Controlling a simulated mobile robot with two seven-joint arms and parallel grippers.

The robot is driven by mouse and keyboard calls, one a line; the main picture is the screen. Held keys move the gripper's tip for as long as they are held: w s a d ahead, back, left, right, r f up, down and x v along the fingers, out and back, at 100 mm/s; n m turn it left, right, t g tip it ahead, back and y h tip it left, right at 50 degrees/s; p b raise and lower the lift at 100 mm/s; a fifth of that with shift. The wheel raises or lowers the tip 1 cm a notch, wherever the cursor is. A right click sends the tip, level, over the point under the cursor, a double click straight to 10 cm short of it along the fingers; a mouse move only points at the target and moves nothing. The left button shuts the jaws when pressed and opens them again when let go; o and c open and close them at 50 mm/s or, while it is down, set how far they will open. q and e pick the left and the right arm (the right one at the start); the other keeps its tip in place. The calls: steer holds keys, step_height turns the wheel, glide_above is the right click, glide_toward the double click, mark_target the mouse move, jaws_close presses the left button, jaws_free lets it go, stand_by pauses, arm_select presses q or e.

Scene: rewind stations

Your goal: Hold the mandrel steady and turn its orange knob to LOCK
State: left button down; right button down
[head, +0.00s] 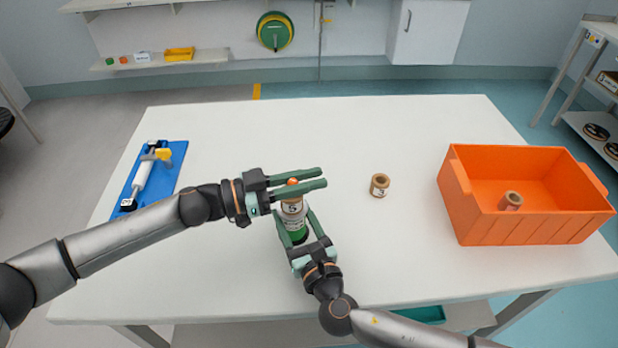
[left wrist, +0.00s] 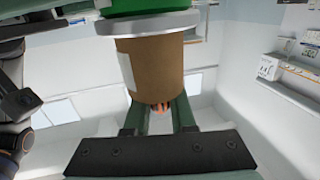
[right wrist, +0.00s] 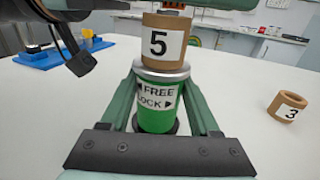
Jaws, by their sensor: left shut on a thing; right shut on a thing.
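The mandrel (right wrist: 158,118) stands upright on the table with a green body, a FREE/LOCK label and a silver flange. A brown core marked 5 (right wrist: 162,40) sits on it. My right gripper (head: 295,225) is shut on the green body; its fingers flank it in the right wrist view (right wrist: 158,95). The orange knob (head: 292,182) tops the mandrel. My left gripper (head: 296,182) is shut on the knob from the left, and its fingers partly hide it. In the left wrist view the knob (left wrist: 161,108) shows between the fingers. The knob's setting cannot be read.
A core marked 3 (head: 380,186) stands alone on the white table (head: 340,130). An orange crate (head: 480,228) at the right holds another core (head: 510,201). A blue board (head: 178,160) with a white roller lies at the left. The table's back middle is clear.

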arm_select(q)
steer(key=shift+t, duration=0.3)
steer(key=n+t+y, duration=0.3)
steer(key=w+n+t+y, duration=0.1)
steer(key=n+t+y, duration=0.1)
steer(key=n+t, duration=0.1)
steer(key=w+a+n+t+y, duration=0.1)
steer(key=n+t+y, duration=0.2)
steer(key=t, duration=0.2)
steer(key=shift+r+y, duration=0.2)
steer(key=shift+y, duration=0.1)
steer(key=shift+w+a+n, duration=0.1)
steer(key=shift+a+n, duration=0.05)
steer(key=shift+n, duration=0.15)
steer(key=c, duration=0.7)
jaws_free()
steer(key=shift+f, duration=0.15)
steer(key=shift+c, duration=0.2)
steer(key=v, duration=0.7)
steer(key=shift+s+a, duration=0.15)
steer(key=shift+s, duration=0.05)
